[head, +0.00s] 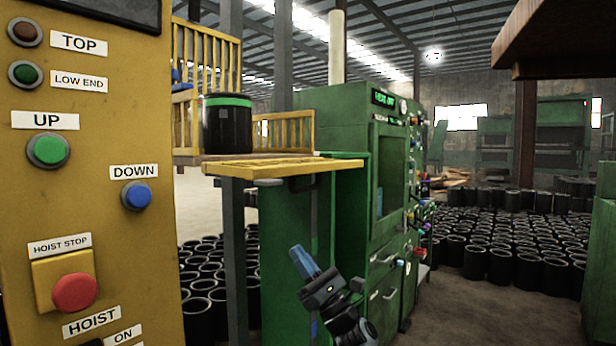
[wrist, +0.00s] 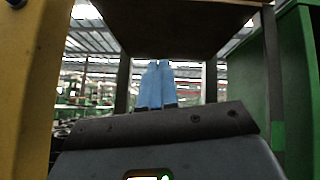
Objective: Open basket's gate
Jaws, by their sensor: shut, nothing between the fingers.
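The yellow basket (head: 207,45) with barred sides stands on a raised platform in the head view. A black sleeve with a green band (head: 227,126) stands upright in it. A flat yellow slatted panel (head: 285,167) lies level at the basket's front and juts to the right; it looks like the gate folded down, but I cannot be certain. My gripper (head: 298,251) is below and apart from this panel, its blue fingers pointing up and left. In the wrist view the blue fingers (wrist: 155,82) are together and empty, with a dark surface (wrist: 175,25) above them.
A yellow hoist panel (head: 95,120) with buttons and a red stop fills the left. A green machine (head: 345,190) stands just behind my gripper. Many black sleeves (head: 490,240) cover the floor at right. Some bare floor (head: 455,305) shows at lower right.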

